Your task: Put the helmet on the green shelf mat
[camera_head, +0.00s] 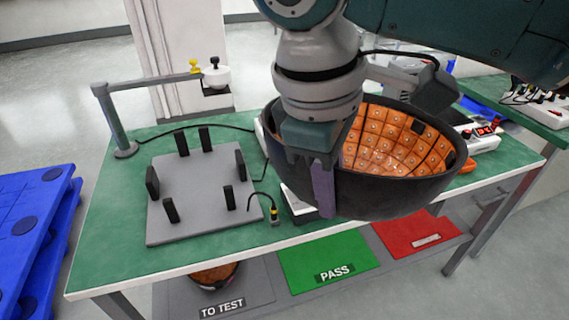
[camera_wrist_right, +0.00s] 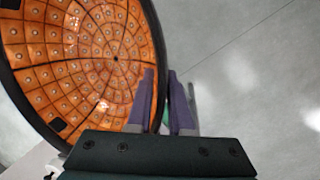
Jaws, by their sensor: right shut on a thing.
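The helmet (camera_head: 425,190) is a dark bowl shape with an orange padded lining, held open side up above the right half of the green table. My right gripper (camera_head: 324,185) is shut on the helmet's rim at its left side. In the right wrist view the lining (camera_wrist_right: 80,60) fills the left, and the purple fingers (camera_wrist_right: 166,105) pinch the rim. The green shelf mat (camera_head: 325,258), marked PASS, lies on the lower shelf below the table's front edge and looks bare. My left gripper is not in view.
A grey mat (camera_head: 215,290) marked TO TEST holds another orange-lined helmet (camera_head: 215,275), partly hidden. A red mat (camera_head: 415,232) lies right of the green one. A grey fixture plate (camera_head: 195,195) with black posts and a lamp-like arm (camera_head: 120,125) stand on the table. Blue pallets (camera_head: 35,225) are at left.

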